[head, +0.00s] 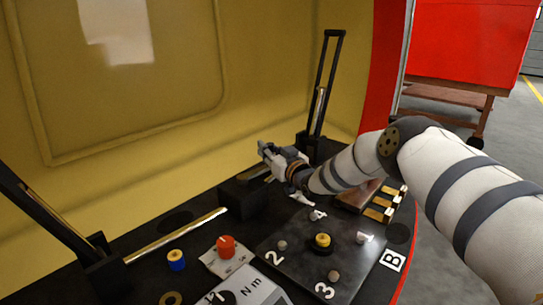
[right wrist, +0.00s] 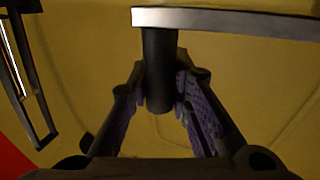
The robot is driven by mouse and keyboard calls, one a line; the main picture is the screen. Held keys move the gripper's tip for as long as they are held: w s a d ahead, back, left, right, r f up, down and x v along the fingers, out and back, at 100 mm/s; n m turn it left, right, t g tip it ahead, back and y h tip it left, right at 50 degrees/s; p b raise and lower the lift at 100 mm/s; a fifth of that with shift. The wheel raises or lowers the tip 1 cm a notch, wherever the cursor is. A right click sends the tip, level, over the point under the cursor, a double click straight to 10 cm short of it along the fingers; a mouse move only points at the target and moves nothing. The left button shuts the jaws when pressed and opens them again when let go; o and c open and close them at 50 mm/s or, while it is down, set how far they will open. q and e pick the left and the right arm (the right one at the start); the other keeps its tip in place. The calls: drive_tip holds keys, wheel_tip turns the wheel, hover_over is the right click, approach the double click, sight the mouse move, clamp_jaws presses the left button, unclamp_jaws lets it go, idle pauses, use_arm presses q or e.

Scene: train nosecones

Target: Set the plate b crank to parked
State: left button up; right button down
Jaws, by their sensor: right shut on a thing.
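Plate B (head: 345,262) is a dark panel on the console, with the white B label (head: 392,260) at its right. Small knobs and the numerals 1 to 4 surround its yellow-topped hub (head: 322,240). My right gripper (head: 266,150) is above and behind the plate, pointing left. In the right wrist view, its fingers (right wrist: 160,95) are shut on a dark cylindrical handle (right wrist: 159,50), which joins a flat grey metal bar (right wrist: 230,20). This looks like a crank; its far end is out of frame. In the head view the gripper mostly hides it. My left gripper is not in view.
A tall black lever frame (head: 325,85) stands behind my right gripper, and another black lever (head: 55,220) at left. An orange-red knob (head: 226,246) and a blue knob (head: 177,260) sit left of the plate. The yellow wall (head: 200,160) closes the back.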

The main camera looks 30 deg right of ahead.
drive_tip(key=shift+w+a, duration=0.2)
drive_tip(key=shift+w, duration=0.2)
drive_tip(key=shift+r, duration=0.1)
drive_tip(key=c, duration=1.4)
unclamp_jaws()
drive_tip(key=shift+a, duration=0.15)
drive_tip(key=shift+c, duration=0.2)
drive_tip(key=s, duration=1.2)
drive_tip(key=shift+a, duration=0.15)
